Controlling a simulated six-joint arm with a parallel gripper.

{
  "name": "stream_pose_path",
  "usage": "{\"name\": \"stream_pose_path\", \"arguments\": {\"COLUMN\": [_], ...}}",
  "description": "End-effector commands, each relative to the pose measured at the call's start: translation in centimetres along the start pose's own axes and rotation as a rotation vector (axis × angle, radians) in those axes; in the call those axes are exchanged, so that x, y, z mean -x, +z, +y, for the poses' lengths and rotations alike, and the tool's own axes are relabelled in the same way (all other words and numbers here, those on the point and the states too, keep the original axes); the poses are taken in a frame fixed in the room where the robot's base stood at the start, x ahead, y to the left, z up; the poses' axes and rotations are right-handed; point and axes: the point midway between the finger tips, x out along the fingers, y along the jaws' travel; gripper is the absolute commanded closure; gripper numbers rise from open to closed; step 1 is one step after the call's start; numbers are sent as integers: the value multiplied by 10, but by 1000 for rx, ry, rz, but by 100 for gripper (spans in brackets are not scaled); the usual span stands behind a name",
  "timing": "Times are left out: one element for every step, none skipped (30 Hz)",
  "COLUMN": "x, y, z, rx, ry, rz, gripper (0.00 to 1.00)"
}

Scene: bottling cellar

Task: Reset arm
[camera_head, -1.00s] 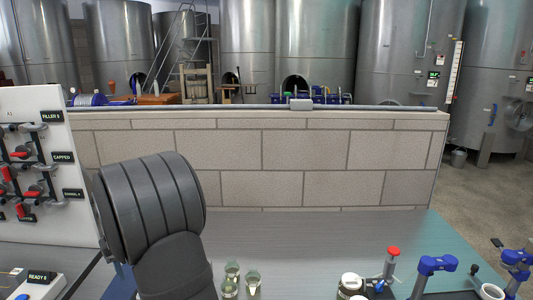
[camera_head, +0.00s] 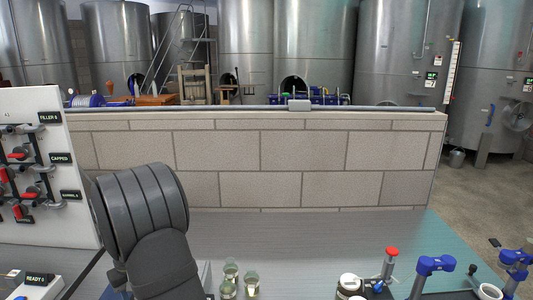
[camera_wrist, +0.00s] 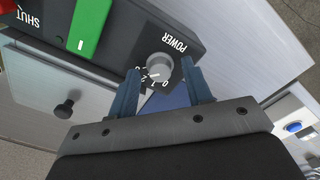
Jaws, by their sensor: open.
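My gripper (camera_wrist: 165,95) shows in the wrist view with its two blue-grey fingers apart, and nothing is held between them. The fingers point toward a dark control box (camera_wrist: 135,25) marked SHUT and POWER. A light grey round knob (camera_wrist: 158,67) with numbers around it appears between and beyond the fingertips; I cannot tell whether they touch it. In the head view my dark arm stands at the lower left, and the gripper itself is out of the picture.
A green switch (camera_wrist: 90,30) is on the control box. A drawer with a dark knob (camera_wrist: 65,108) lies at left. Several small glasses (camera_head: 231,272) stand beside my arm on the grey bench (camera_head: 310,235). A valve board (camera_head: 60,230) stands at left, and a block wall (camera_head: 260,150) behind.

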Motion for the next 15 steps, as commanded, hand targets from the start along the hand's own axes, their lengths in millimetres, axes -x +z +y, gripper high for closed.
{"name": "stream_pose_path", "arguments": {"x": [1,2,4,6,9,14,18,23,30,36,42,50,56,62,70], "y": [0,0,0,-1,-1,-1,-1,-1,-1,-1,-1,-1,-1,-1,-1], "z": [0,0,0,0,0,0,0,0,0,0,0,0,0,0,0], "rx": [0,0,0,0,0,0,0,0,0,0,0,0,0,0,0], "ry": [0,0,0,0,0,0,0,0,0,0,0,0,0,0,0], "rz": [1,1,1,2,3,3,3,4,5,4,5,5,6,5,4], "gripper": [54,54,54,54,54,54,54,54,54,54,54,54,54,54,54]}}
